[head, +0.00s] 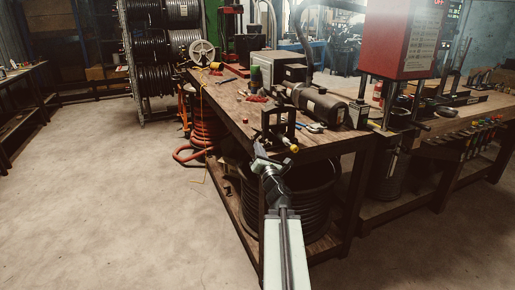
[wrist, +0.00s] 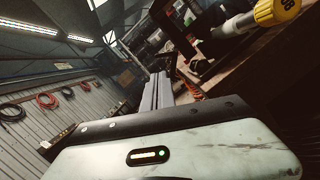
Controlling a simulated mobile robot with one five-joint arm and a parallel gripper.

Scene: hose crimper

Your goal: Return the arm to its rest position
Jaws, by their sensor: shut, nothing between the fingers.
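My arm reaches up from the bottom of the head view toward the near end of the wooden workbench (head: 230,95). My gripper (head: 260,153) is at the arm's far end, shut and empty, in front of the bench's near edge. A black frame-like fixture (head: 278,122) stands on the bench just beyond it. A yellow-ended tool (head: 292,147) sticks out beside the fixture, close to my gripper's right. Its yellow end (wrist: 275,12) also shows large at the top right of the wrist view. The wrist view is tilted, and I cannot make out the fingertips there.
A black coiled hose (head: 300,205) sits on the shelf below the bench. A red press (head: 404,40) stands at the right. Orange hose (head: 205,130) hangs at the bench's left side, near a hose reel rack (head: 160,50). The concrete floor (head: 110,200) at left is clear.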

